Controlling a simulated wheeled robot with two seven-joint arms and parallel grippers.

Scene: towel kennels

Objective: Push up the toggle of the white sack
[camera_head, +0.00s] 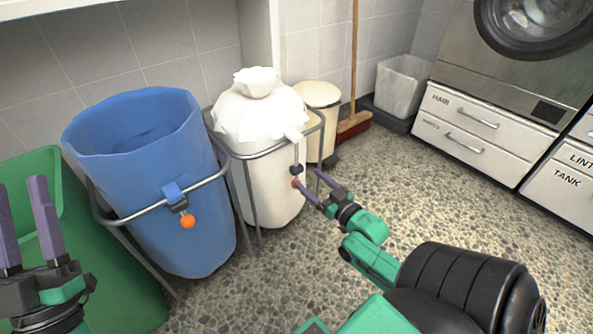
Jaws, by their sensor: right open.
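The white sack (255,112) hangs in a metal frame stand, its top gathered into a knot. A short white neck at its right front leads down to a small dark toggle (296,169), with a reddish end just below. My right gripper (307,179) is open at the toggle, its purple fingers pointing toward the sack. One fingertip overlaps the reddish end in the picture; I cannot tell whether they touch. My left gripper (20,184) is open and empty at the lower left, far from the white sack.
A cream bin (323,98), a broom (353,125) and drawers (470,140) are behind. The pebbled floor (400,185) at right is clear.

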